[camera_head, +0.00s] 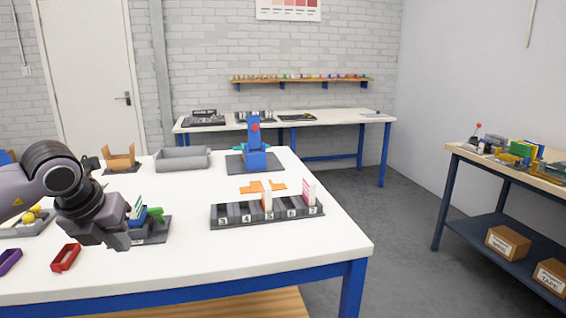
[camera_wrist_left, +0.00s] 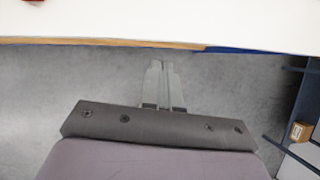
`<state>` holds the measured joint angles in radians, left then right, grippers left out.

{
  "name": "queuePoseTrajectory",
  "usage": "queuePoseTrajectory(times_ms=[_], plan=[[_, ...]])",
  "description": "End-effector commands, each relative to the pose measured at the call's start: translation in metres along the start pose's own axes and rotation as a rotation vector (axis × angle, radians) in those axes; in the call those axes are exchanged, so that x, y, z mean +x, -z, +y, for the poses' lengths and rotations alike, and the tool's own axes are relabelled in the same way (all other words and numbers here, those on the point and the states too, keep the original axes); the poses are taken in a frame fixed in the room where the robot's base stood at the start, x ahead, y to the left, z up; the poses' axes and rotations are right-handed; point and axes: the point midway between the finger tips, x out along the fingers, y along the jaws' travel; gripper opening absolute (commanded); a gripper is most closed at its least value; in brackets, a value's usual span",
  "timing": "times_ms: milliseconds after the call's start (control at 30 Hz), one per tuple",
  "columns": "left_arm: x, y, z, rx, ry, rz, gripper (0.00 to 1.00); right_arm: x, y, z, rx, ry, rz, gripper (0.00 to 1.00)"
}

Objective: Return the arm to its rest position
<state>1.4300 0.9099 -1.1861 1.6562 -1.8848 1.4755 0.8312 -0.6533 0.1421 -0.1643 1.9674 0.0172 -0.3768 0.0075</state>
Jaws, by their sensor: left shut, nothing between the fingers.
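My left arm comes in from the left in the head view, over the white table (camera_head: 190,270). Its gripper (camera_head: 122,240) points down near the table's left part, in front of a dark stand holding blue, white and green items (camera_head: 150,225). In the left wrist view the gripper (camera_wrist_left: 162,68) has its two fingers together with nothing between them. Below the fingers there I see the grey floor, with the table edge (camera_wrist_left: 110,42) just above them in the picture. My right gripper is not in view.
On the table are a red tray (camera_head: 65,257), a purple tray (camera_head: 9,261), a numbered slotted rack (camera_head: 267,222), a grey bin (camera_head: 182,159), a blue device (camera_head: 254,150) and a cardboard holder (camera_head: 121,160). The front right of the table is clear. A workbench (camera_head: 505,165) stands at right.

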Motion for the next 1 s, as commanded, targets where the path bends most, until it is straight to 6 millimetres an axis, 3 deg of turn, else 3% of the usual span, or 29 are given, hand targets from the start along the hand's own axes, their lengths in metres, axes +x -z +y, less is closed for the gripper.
queuePoseTrajectory(times_ms=[100, 267, 400, 533, 633, 767, 867, 1000], plan=[[0.027, 0.032, -0.049, 0.047, 0.192, 0.089, 0.0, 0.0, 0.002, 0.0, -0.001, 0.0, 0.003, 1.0], [0.046, 0.081, -0.119, 0.063, 0.497, 0.205, 0.0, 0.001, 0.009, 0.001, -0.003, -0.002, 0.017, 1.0], [0.044, 0.12, -0.176, 0.004, 0.791, 0.296, 0.0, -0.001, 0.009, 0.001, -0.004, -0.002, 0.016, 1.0], [0.033, 0.145, -0.215, -0.117, 1.047, 0.358, 0.0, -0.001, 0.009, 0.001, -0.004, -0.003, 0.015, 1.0], [0.022, 0.156, -0.235, -0.254, 1.223, 0.392, 0.0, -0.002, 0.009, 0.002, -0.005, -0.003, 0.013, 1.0], [0.012, 0.159, -0.247, -0.484, 1.413, 0.413, 0.0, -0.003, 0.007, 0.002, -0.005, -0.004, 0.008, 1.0], [0.012, 0.156, -0.245, -0.696, 1.521, 0.411, 0.0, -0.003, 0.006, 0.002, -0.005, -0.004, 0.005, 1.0], [0.024, 0.151, -0.228, -1.033, 1.605, 0.389, 0.0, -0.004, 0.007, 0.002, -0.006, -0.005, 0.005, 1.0]])
